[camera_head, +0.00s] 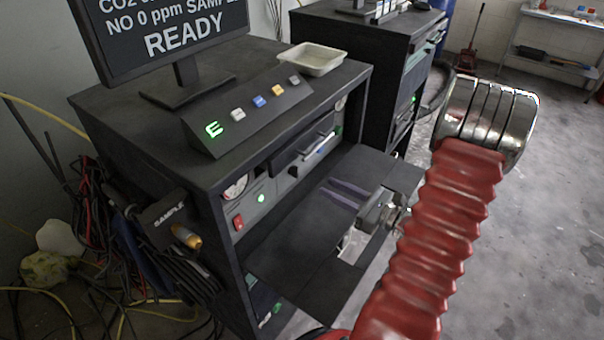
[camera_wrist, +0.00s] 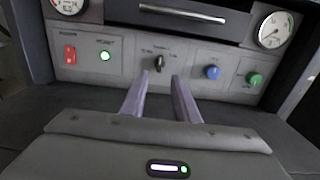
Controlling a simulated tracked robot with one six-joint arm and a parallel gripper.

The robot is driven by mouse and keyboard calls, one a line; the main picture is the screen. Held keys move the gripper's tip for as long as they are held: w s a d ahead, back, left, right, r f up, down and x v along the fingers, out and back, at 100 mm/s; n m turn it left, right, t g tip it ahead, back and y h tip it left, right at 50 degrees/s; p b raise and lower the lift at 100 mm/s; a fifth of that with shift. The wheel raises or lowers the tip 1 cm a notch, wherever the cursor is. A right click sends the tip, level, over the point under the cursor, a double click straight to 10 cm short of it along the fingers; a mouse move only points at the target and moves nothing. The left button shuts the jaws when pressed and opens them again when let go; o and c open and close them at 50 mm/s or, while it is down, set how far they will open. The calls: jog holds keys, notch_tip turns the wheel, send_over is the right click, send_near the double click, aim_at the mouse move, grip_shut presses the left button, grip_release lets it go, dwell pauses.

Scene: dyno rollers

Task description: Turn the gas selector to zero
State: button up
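The gas selector (camera_wrist: 159,62) is a small black knob on the grey front panel in the wrist view. Its handle looks close to upright, and the labels around it are too small to read. In the head view it shows as a small dark knob (camera_head: 293,171) on the cabinet front. My gripper (camera_wrist: 161,77) is open, with two pale purple fingers pointing at the panel on either side of the knob's line. The fingers look empty and apart from the knob. The gripper also shows in the head view (camera_head: 335,188) in front of the cabinet.
A red switch (camera_wrist: 69,54) and lit green button (camera_wrist: 105,56) sit left of the knob; blue (camera_wrist: 212,72) and green (camera_wrist: 255,79) knobs sit right. A drawer handle (camera_wrist: 182,14) and gauge (camera_wrist: 273,30) are above. A monitor (camera_head: 165,35) reads READY. A tray (camera_head: 311,59) stands on top.

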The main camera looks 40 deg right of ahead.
aim_at(298, 172)
jog(key=x, duration=1.1)
jog(key=shift+c, duration=0.7)
grip_shut()
